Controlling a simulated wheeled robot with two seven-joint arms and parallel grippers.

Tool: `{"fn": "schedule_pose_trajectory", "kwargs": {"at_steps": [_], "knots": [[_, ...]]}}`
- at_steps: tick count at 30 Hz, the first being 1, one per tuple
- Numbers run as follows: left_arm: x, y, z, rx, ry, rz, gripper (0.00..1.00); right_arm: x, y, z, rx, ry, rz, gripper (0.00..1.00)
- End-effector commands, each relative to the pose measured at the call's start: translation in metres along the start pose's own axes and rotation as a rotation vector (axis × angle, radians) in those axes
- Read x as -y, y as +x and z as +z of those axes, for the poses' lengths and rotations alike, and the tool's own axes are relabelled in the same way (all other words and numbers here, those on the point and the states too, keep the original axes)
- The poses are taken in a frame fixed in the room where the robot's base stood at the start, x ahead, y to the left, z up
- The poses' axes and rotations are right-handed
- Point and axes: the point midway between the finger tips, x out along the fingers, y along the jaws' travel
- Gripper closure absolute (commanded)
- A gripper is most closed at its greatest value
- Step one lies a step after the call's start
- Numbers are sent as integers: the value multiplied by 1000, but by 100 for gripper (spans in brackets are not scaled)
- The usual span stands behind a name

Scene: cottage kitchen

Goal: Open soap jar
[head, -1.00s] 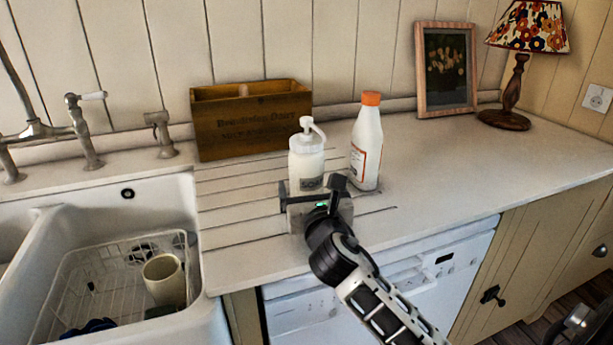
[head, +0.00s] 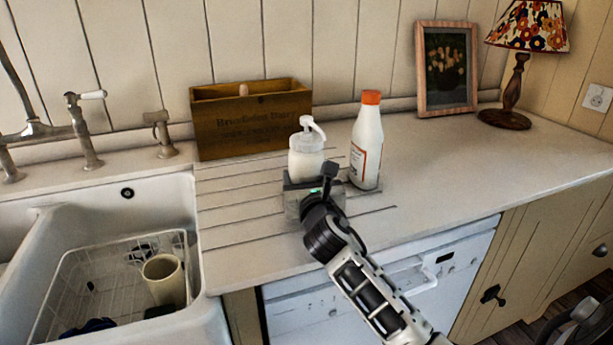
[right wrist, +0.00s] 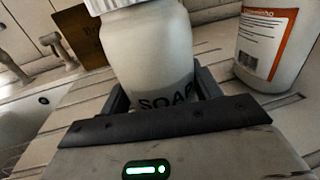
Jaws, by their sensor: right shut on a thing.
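The white soap jar (head: 306,160) with a pump top stands upright on the ribbed drainer part of the counter. In the right wrist view the jar's body (right wrist: 150,60) fills the upper middle, with the word SOAP low on it. My right gripper (head: 307,180) is shut on the lower body of the jar, one finger on each side. The gripper hides the jar's base in the head view. The pump top (head: 306,130) is on the jar. My left gripper is not in view.
A white bottle with an orange cap (head: 367,145) stands close to the right of the jar. A wooden box (head: 250,125) is behind left, and the sink (head: 150,195) is at left. The counter further right is clear up to the picture frame (head: 446,70) and lamp (head: 515,90).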

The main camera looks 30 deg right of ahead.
Motion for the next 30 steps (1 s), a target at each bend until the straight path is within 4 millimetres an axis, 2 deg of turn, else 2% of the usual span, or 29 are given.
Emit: {"fn": "schedule_pose_trajectory", "kwargs": {"at_steps": [7, 11, 19, 24, 30], "knots": [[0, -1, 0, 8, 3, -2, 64, 0, 0, 13, 7, -1, 0, 72], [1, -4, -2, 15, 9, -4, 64, 1, 0, 36, 11, -3, 1, 72], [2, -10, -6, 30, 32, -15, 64, -23, -44, 97, 10, 4, 4, 72], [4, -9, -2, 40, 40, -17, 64, -42, -81, 112, 6, 4, 5, 72], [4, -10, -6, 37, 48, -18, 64, -57, -111, 126, 5, 4, 3, 72]]}}
